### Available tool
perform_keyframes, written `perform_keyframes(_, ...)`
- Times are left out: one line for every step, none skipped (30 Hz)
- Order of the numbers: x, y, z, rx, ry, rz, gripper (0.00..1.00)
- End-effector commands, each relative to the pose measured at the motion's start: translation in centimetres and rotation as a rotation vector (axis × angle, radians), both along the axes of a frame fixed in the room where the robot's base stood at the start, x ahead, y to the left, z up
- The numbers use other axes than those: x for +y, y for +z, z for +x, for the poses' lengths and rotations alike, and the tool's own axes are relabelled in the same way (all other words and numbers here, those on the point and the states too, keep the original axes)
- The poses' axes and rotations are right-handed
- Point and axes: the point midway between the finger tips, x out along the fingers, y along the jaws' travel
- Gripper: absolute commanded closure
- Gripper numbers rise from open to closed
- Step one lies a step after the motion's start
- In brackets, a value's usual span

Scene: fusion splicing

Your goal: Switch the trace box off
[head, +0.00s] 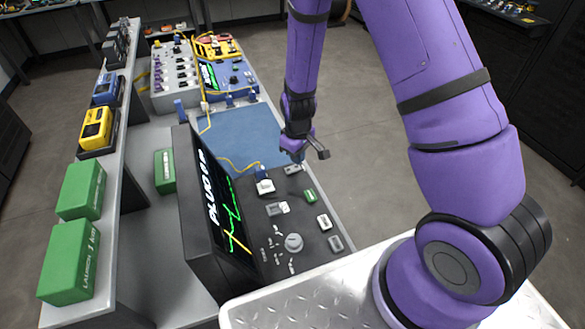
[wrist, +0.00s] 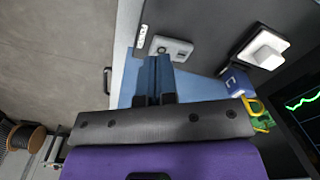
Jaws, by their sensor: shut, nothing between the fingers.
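The trace box (head: 215,215) is a dark instrument in the head view. Its tilted screen is lit, with the word PLUG and a green trace. Its black control panel (head: 265,235) lies beside the screen. A grey switch (head: 293,169) sits at the panel's far edge; it also shows in the wrist view (wrist: 170,48), by a small white label (wrist: 142,38). My gripper (head: 290,156) is shut and empty, with its blue fingertips (wrist: 153,60) close to the grey switch. I cannot tell whether they touch it.
A green button (head: 309,196) and a round knob (head: 293,242) are nearer. A blue mat (head: 235,135) lies beyond the panel. Green boxes (head: 80,190) line the left shelf.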

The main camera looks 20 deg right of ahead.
Motion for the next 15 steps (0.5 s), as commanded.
perform_keyframes(0.0, -0.08, 0.0, 0.0, 0.0, 0.0, 1.0)
perform_keyframes(-0.01, -0.12, 0.0, 0.0, 0.0, 0.0, 1.0)
perform_keyframes(-0.01, -0.18, 0.0, 0.0, 0.0, 0.0, 1.0)
perform_keyframes(-0.01, -0.22, 0.0, 0.0, 0.0, 0.0, 1.0)
perform_keyframes(-0.01, -0.26, 0.0, 0.0, 0.0, 0.0, 1.0)
perform_keyframes(-0.01, -0.31, 0.0, 0.0, 0.0, 0.0, 1.0)
perform_keyframes(-0.01, -0.35, 0.0, 0.0, 0.0, 0.0, 1.0)
perform_keyframes(-0.01, -0.39, 0.0, 0.0, 0.0, 0.0, 1.0)
perform_keyframes(-0.01, -0.45, 0.0, 0.0, 0.0, 0.0, 1.0)
perform_keyframes(0.0, -0.49, 0.01, 0.0, 0.0, 0.0, 1.0)
perform_keyframes(-0.02, -0.53, 0.01, 0.0, 0.0, 0.0, 1.0)
perform_keyframes(-0.01, -0.58, 0.02, 0.0, 0.0, 0.0, 1.0)
perform_keyframes(-0.01, -0.62, 0.02, 0.0, 0.0, 0.0, 1.0)
perform_keyframes(-0.01, -0.65, 0.02, 0.0, 0.0, 0.0, 1.0)
perform_keyframes(-0.01, -0.7, 0.02, 0.0, 0.0, 0.0, 1.0)
